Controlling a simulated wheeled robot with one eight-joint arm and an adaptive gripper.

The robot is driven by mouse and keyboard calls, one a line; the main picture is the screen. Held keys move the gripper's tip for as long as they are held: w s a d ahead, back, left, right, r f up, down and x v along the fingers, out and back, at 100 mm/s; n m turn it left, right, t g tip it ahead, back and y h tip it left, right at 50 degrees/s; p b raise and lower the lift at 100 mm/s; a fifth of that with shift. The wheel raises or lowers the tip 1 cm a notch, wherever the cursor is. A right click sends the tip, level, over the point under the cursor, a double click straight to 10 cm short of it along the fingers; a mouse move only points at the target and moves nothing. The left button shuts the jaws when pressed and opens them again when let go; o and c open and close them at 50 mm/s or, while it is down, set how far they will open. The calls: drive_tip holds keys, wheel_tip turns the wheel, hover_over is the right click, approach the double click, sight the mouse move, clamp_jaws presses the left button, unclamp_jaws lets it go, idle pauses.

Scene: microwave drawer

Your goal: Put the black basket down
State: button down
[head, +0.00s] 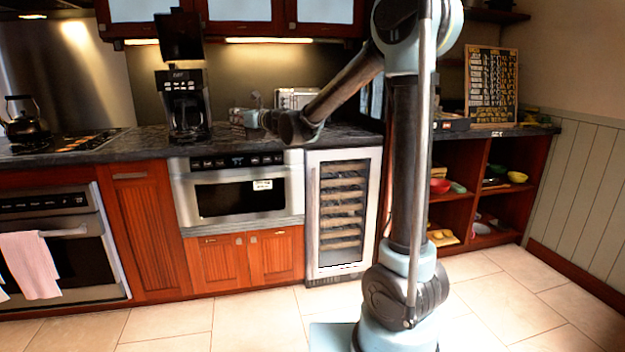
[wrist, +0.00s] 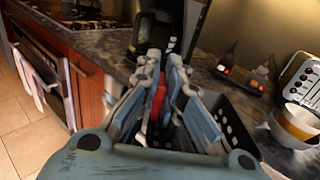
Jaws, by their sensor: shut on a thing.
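The black basket (wrist: 238,128) shows in the wrist view as a dark wall with small holes, just right of and beyond my fingers. My gripper (wrist: 164,70) is shut on it, with the pale blue fingers hiding much of it. Something red shows between the fingers; I cannot tell what it is. In the head view my gripper (head: 248,116) is over the dark counter (head: 345,134), right of the coffee maker. The basket cannot be made out clearly there. Whether its base touches the counter cannot be told.
The coffee maker (head: 185,105) stands left of my gripper, with a dark box shape (head: 179,37) above it. A toaster (wrist: 300,78) and a white bowl with a yellowish band (wrist: 298,124) are close on the right. The stove (head: 60,145) is farther left.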

drive_tip(key=w+d+f+m+t+h, duration=0.2)
drive_tip(key=w+d+f, duration=0.4)
drive_tip(key=d, duration=0.9)
drive_tip(key=w+d+f+m+t+h, duration=0.2)
drive_tip(key=w+d+f+m+h, duration=0.2)
drive_tip(key=w+d+f+h, duration=0.3)
drive_tip(key=w+d+f+m+t+h, duration=0.2)
drive_tip(key=w+d+f+m+h, duration=0.2)
drive_tip(key=d, duration=2)
drive_tip(key=w+f, duration=0.3)
drive_tip(key=f, duration=0.5)
drive_tip(key=shift+w+f+h, duration=0.25)
drive_tip(key=shift+h, duration=0.15)
drive_tip(key=shift+d, duration=0.1)
